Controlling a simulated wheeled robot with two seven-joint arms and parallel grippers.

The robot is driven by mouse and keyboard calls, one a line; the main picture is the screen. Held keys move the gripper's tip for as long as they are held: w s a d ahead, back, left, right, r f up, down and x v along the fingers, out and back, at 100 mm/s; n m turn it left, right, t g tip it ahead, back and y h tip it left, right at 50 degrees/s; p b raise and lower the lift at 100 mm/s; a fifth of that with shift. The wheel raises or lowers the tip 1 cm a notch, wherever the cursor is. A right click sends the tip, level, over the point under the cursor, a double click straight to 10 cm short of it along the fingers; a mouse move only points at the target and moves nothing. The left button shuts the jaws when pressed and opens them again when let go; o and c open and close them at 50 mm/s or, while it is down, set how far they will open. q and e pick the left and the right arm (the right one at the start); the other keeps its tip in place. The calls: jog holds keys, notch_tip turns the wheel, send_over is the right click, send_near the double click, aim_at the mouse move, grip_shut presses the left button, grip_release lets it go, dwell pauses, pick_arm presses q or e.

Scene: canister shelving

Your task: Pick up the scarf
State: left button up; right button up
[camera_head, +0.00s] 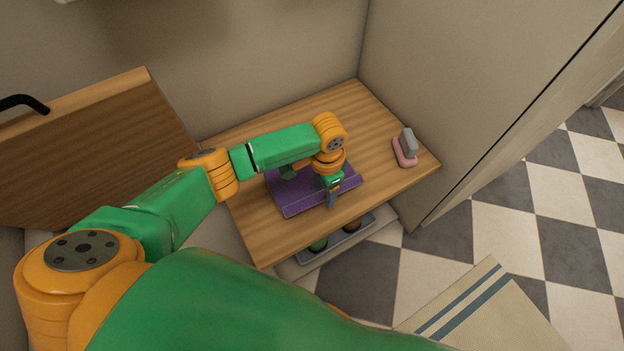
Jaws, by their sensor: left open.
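The scarf (297,199) looks like a flat purple cloth lying on the wooden top of a low cabinet. My left arm comes in from the left and reaches over the cabinet. My left gripper (331,200) points down over the right part of the purple cloth, near its front edge. It is open, and I cannot tell whether its fingertips touch the cloth. The arm and gripper hide part of the cloth, with a dark green bit showing beside the wrist. My right gripper is not in view.
A pink and grey brush-like object (405,148) sits at the right of the wooden top (365,110). A lower shelf holds a tray (350,238) with round items. A wooden panel with a black handle (95,150) stands at left. A striped mat (490,315) lies on the checkered floor.

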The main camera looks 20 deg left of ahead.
pick_arm(q)
jog(key=shift+r, duration=0.1)
grip_shut()
